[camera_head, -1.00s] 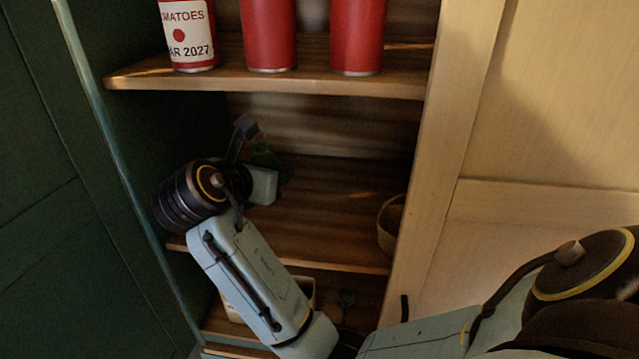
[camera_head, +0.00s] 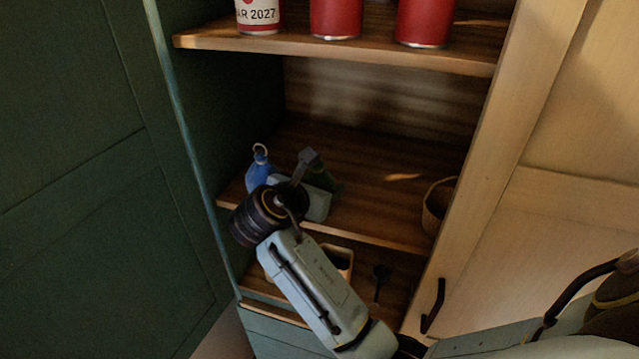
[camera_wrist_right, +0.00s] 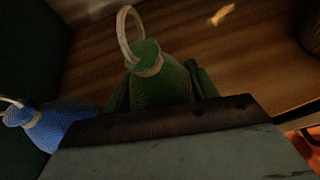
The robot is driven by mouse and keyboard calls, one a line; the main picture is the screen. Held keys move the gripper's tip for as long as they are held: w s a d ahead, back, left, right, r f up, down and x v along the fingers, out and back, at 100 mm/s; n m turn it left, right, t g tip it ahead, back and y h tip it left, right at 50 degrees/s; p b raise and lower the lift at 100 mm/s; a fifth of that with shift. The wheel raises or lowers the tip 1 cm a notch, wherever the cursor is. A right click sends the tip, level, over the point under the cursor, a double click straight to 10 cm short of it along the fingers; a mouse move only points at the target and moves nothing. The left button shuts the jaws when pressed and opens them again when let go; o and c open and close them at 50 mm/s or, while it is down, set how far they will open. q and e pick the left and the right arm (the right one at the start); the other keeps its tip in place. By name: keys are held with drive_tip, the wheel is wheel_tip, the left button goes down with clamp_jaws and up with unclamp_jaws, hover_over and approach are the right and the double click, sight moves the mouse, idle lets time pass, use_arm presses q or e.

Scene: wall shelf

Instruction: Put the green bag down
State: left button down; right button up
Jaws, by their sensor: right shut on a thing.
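The green bag (camera_head: 326,179) is mostly hidden behind my right gripper (camera_head: 316,180) in the head view. In the right wrist view the green bag (camera_wrist_right: 158,86) stands roughly upright, with a pale ring loop at its tied neck. My right gripper is shut on the bag, over the left-middle part of the middle shelf (camera_head: 385,175). Whether the bag's base touches the shelf cannot be told. A blue bag (camera_head: 259,172) with a similar ring stands just left of the gripper; it also shows in the right wrist view (camera_wrist_right: 62,126). My left gripper is not in view.
Red cans (camera_head: 336,18) stand on the shelf above (camera_head: 380,50). A wicker basket (camera_head: 436,208) sits at the middle shelf's right end. A box (camera_head: 342,262) and a dark utensil (camera_head: 380,280) are below.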

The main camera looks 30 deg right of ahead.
drive_tip(key=shift+f, duration=0.1)
drive_tip(key=o, duration=1.2)
drive_tip(key=shift+c, duration=0.2)
drive_tip(key=shift+a+r, duration=0.1)
drive_tip(key=shift+r, duration=0.1)
drive_tip(key=b+v, duration=0.1)
drive_tip(key=v, duration=1)
drive_tip(key=shift+s+a+r, duration=0.15)
drive_tip(key=shift+s+a, duration=0.05)
drive_tip(key=shift+a, duration=0.1)
